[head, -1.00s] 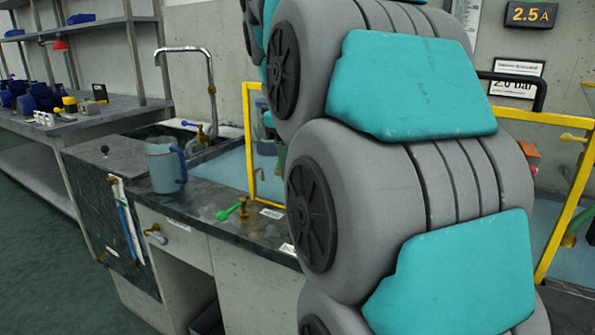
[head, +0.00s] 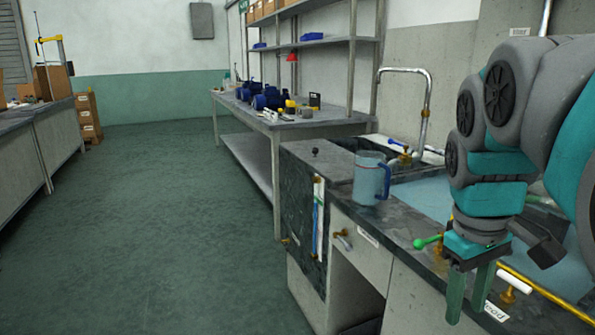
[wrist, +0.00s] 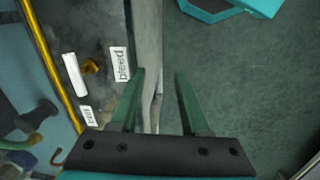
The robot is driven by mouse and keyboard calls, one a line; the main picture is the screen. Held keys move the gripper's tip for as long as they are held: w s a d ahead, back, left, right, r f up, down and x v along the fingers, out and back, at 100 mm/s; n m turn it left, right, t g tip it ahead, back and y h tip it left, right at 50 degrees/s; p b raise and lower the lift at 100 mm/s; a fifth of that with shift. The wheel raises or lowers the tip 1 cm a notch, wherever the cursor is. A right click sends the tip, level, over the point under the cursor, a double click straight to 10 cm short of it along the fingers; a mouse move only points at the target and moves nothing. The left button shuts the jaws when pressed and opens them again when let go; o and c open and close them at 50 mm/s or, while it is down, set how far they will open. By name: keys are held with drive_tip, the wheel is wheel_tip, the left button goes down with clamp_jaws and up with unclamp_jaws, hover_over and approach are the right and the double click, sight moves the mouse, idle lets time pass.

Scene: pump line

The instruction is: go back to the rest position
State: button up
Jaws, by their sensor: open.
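My gripper (head: 469,292) hangs at the right of the head view, its two green fingers pointing down beside the front edge of the dark counter (head: 405,232). The wrist view shows the same gripper (wrist: 160,75) from above, fingers apart and nothing between them. Below the fingers are the counter's edge and the green floor (wrist: 220,70). My arm is folded above the gripper and hides part of the counter at the right.
A clear jug (head: 370,180) with a blue handle stands on the counter near the sink tap (head: 424,110). A green-handled valve (head: 428,242) is just left of my gripper. A yellow rail (wrist: 48,65) runs along the counter. The floor (head: 150,220) at left is open.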

drive_tip(key=s+a+f+m+g, duration=0.1)
drive_tip(key=s+a+f, duration=0.4)
drive_tip(key=s+f, duration=0.2)
drive_tip(key=s+a+f+m+y, duration=0.1)
drive_tip(key=s+a+f+m, duration=0.1)
drive_tip(key=s+a+f, duration=0.2)
drive_tip(key=s+f, duration=0.3)
drive_tip(key=f, duration=0.4)
drive_tip(key=shift+s+a+f+g, duration=0.15)
drive_tip(key=shift+a+f+g, duration=0.15)
drive_tip(key=shift+a+g, duration=0.1)
